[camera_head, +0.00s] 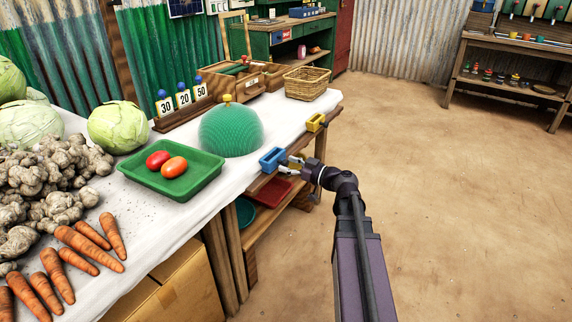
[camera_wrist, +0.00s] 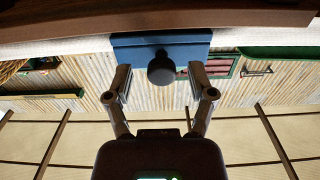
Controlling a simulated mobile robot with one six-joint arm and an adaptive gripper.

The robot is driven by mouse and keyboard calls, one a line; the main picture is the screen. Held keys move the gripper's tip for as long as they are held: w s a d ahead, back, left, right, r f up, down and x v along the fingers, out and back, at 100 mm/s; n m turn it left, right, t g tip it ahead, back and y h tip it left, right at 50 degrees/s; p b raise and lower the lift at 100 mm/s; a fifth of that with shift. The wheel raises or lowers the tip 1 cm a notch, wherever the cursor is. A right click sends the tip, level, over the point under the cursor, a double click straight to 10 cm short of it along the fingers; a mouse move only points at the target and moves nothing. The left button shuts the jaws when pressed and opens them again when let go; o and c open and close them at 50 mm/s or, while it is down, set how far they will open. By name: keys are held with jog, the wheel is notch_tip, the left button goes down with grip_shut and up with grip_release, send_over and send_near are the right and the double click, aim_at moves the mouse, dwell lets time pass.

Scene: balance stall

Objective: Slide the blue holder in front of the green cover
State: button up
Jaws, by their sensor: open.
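The blue holder (camera_head: 272,159) sits at the front edge of the white-covered table. The green cover (camera_head: 231,133) is a ribbed dome with a yellow knob, standing on the table up and left of the holder in the head view, apart from it. My gripper (camera_head: 291,167) is at the holder's outer side, its fingers open. In the wrist view the blue holder (camera_wrist: 125,46) is straight ahead of my gripper (camera_wrist: 160,82). A dark round knob (camera_wrist: 161,68) on it lies between the open fingertips, with gaps at both sides.
A yellow holder (camera_head: 316,122) is farther along the same edge. A green tray (camera_head: 208,183) with two red-orange vegetables stands left of the dome. Number cards (camera_head: 184,98) and a wicker basket (camera_head: 307,83) are behind. The floor (camera_head: 460,200) at right is clear.

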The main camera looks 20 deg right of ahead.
jog(key=v, duration=1.1)
dwell(0.6)
jog(key=a+f+m+g+h, duration=0.2)
jog(key=a+f+g, duration=0.65)
jog(key=a, duration=0.45)
jog(key=s+a+f+m+g+h+p, duration=0.2)
jog(key=s+a+f+m+g+h, duration=0.45)
jog(key=s+f+h, duration=0.2)
notch_tip(320, 180, up, 39)
jog(key=p, duration=3.8)
jog(key=shift+w+a+f+n+t, duration=0.2)
jog(key=shift+w+n+t, duration=0.1)
jog(key=shift+n+t, duration=0.15)
